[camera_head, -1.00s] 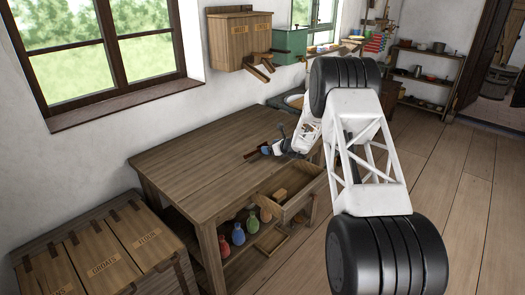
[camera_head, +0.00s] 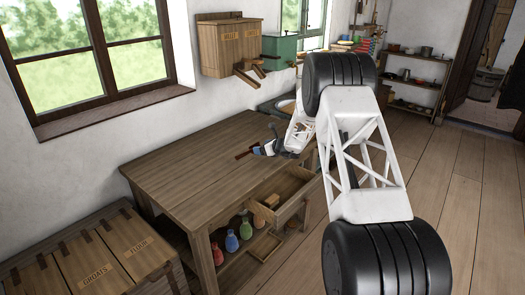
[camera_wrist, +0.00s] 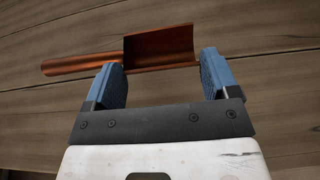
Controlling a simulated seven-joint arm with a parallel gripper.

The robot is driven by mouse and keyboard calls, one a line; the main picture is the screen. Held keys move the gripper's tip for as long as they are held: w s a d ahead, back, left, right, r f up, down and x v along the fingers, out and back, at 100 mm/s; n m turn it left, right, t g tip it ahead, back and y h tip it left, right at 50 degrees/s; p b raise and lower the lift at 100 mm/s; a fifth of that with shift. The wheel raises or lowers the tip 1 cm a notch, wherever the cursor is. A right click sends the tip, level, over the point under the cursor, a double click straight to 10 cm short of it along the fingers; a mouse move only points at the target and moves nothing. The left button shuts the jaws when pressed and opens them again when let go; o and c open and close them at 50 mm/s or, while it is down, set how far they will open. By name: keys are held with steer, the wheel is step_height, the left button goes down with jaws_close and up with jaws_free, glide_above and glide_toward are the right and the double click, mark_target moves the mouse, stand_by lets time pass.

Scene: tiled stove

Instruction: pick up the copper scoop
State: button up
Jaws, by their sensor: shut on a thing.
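The copper scoop (camera_wrist: 162,47) lies across my gripper in the wrist view, its handle (camera_wrist: 75,64) pointing left and its trough-shaped bowl between the blue fingers. My gripper (camera_wrist: 162,78) is shut on the bowl, one finger at each end of it. In the head view my gripper (camera_head: 263,149) is over the right part of the wooden table (camera_head: 185,165), and a small brown-red piece of the scoop (camera_head: 244,154) shows to its left. I cannot tell how large the gap is between scoop and tabletop.
An open drawer (camera_head: 292,187) juts from the table's front, near my arm. Colored bottles (camera_head: 231,241) stand on the shelf below. Lidded wooden bins (camera_head: 95,255) are at the front left. Wall boxes (camera_head: 230,45) hang behind. The left tabletop is clear.

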steer(key=s+d+r, duration=0.1)
steer(key=s, duration=1.3)
steer(key=shift+s+r, duration=0.15)
steer(key=shift+s, duration=0.2)
steer(key=shift+d, duration=0.1)
